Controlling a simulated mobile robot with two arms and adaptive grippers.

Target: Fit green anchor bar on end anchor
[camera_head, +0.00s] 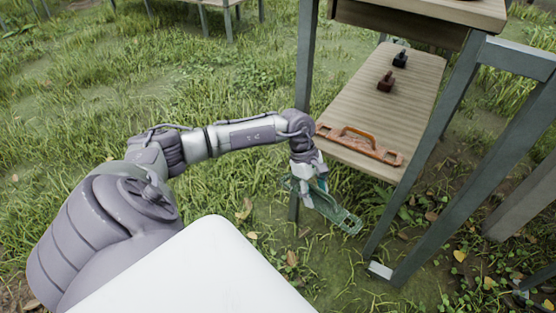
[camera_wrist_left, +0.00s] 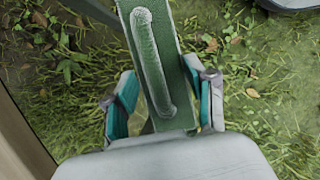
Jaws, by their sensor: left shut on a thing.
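The green anchor bar (camera_head: 338,213) is a flat bar with a raised handle. It hangs tilted in the air over the grass, just in front of the shelf's left front corner. My left gripper (camera_head: 314,188) is shut on it near its upper end. In the left wrist view the bar (camera_wrist_left: 186,75) runs up out of the frame between the two teal-padded fingers of the gripper (camera_wrist_left: 162,100). The fingers hide part of its grip area. I cannot tell which thing in view is the end anchor. My right gripper is not in view.
An orange-red bar with a handle (camera_head: 372,148) lies along the front of the wooden shelf (camera_head: 350,108). A small dark red piece (camera_head: 386,82) and a small dark green piece (camera_head: 401,59) stand farther back. Grey legs (camera_head: 306,60) frame the shelf. Grass on the left is open.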

